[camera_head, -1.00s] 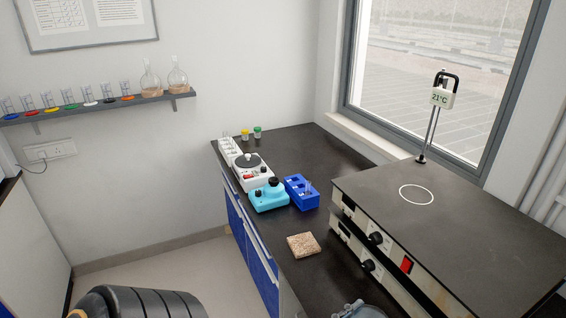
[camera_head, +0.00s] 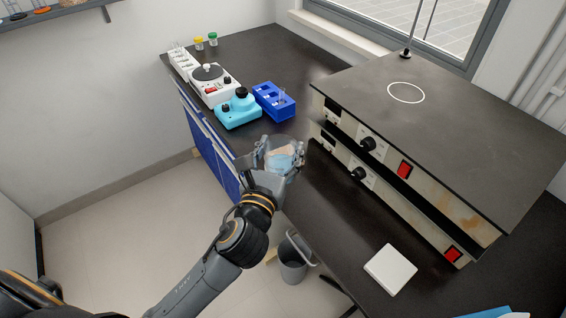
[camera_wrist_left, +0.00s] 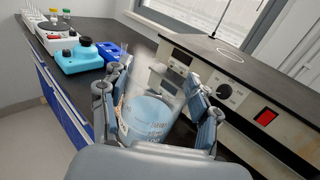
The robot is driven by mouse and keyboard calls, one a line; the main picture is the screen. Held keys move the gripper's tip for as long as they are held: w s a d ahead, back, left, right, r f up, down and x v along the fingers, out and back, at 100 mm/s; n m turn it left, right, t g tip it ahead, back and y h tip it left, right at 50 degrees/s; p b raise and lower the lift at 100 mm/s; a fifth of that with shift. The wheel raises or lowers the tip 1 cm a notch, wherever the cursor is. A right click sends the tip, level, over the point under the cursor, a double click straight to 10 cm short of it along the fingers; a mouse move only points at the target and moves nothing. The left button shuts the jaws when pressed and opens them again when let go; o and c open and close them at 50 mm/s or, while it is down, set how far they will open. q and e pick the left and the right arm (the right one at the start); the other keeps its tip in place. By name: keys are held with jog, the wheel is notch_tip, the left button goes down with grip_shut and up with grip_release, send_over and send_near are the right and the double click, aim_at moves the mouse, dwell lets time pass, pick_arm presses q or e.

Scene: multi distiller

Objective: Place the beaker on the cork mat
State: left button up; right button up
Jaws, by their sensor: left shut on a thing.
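My left gripper (camera_head: 281,156) is shut around a clear glass beaker (camera_head: 285,163) holding pale blue liquid, above the near part of the dark bench. The beaker (camera_wrist_left: 150,112) also shows in the left wrist view, between the gripper's fingers (camera_wrist_left: 158,95), leaning slightly in the picture. The tan cork mat (camera_head: 279,150) is mostly hidden behind the beaker and fingers in the head view; a tan patch shows through the glass. The beaker lines up with the mat in the head view, but I cannot tell whether they touch. My right gripper is not in view.
A blue rack (camera_head: 274,101), a turquoise device (camera_head: 238,112) and a white device (camera_head: 213,88) stand beyond the gripper. A large hotplate unit (camera_head: 440,115) stands to the right. A white pad (camera_head: 390,268) lies nearer; a grey bin (camera_head: 293,262) is below.

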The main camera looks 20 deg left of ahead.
aim_at(289, 142)
pick_arm(q)
jog(key=w, duration=0.2)
jog(key=w+d+b, duration=0.1)
jog(key=w, duration=0.1)
jog(key=shift+w+d, duration=0.15)
jog(key=shift+w+f+b, duration=0.1)
jog(key=shift+w+b, duration=0.2)
jog(key=shift+w, duration=0.35)
jog(key=shift+w+a+f+b, duration=0.45)
jog(key=shift+w+a+f, duration=0.45)
jog(key=shift+w+f, duration=1.2)
jog(key=shift+w+a+f+b, duration=0.4)
jog(key=shift+w+a+f, duration=0.55)
jog(key=shift+w+f, duration=1.1)
jog(key=shift+w+a+f+b, duration=0.45)
jog(key=shift+w+a+f, duration=0.45)
jog(key=shift+w+f, duration=1.15)
jog(key=shift+s+f, duration=0.1)
jog(key=shift+s, duration=0.05)
